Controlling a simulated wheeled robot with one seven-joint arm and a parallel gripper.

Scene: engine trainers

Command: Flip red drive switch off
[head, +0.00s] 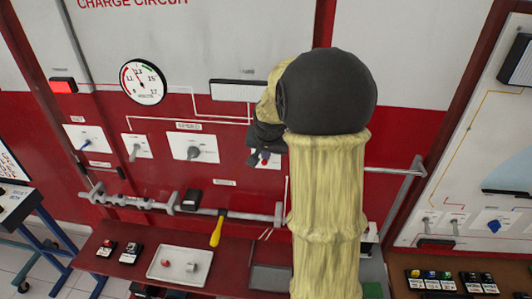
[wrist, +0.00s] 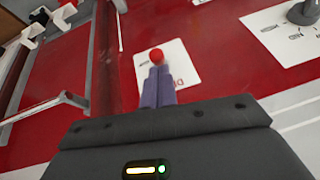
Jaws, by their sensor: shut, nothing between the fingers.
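The red drive switch (wrist: 157,56) shows in the wrist view as a red ball tip in front of a white plate (wrist: 182,70) on the red panel. In the head view its red tip (head: 265,161) shows just below my gripper, with the plate partly hidden by my arm. My gripper (wrist: 157,72) is shut, its fingers together and empty. In the wrist view the fingertips lie right by the red tip; I cannot tell whether they touch it. The lever's shaft is hidden behind the fingers.
A speed knob (head: 194,153) and smaller switches sit left on the panel. A grey rail (head: 245,214) runs along the panel front.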

